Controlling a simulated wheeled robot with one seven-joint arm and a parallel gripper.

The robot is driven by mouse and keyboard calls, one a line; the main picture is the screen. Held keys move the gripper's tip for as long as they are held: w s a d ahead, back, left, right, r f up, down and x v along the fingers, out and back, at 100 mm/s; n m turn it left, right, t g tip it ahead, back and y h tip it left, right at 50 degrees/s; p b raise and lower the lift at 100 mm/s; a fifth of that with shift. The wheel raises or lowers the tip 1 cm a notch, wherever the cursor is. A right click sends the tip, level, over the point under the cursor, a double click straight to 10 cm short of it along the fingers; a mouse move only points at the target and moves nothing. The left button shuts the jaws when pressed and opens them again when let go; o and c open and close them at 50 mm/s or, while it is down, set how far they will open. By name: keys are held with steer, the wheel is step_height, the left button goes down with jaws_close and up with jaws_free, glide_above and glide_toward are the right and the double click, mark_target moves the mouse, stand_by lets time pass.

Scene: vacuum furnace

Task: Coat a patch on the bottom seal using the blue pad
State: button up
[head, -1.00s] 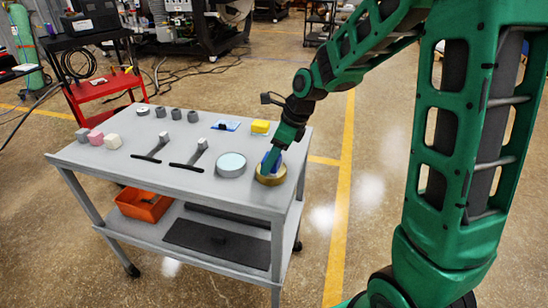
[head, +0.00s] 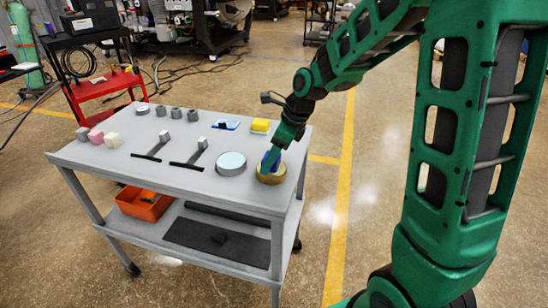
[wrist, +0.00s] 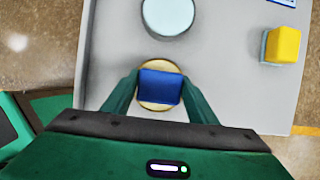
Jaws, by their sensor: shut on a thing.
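My gripper (head: 272,160) is at the right end of the grey cart. In the wrist view, my gripper (wrist: 161,80) is shut on the blue pad (wrist: 160,88), which sits between its two green fingers. The pad is over a round gold tin (wrist: 160,66), and the tin's rim shows around it. The gold tin (head: 271,179) stands on the cart top near its right edge. I cannot tell whether the pad touches what is inside. I cannot make out the bottom seal in these views.
A round tin with a pale blue top (head: 231,163) stands left of the gold tin. A yellow block (head: 260,126) and a flat blue item (head: 226,124) lie behind. Two dark-handled tools (head: 190,163) and several small blocks and cylinders are farther left. An orange bin (head: 143,203) sits below.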

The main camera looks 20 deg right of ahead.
steer(key=shift+r, duration=3.5)
steer(key=shift+w, duration=0.1)
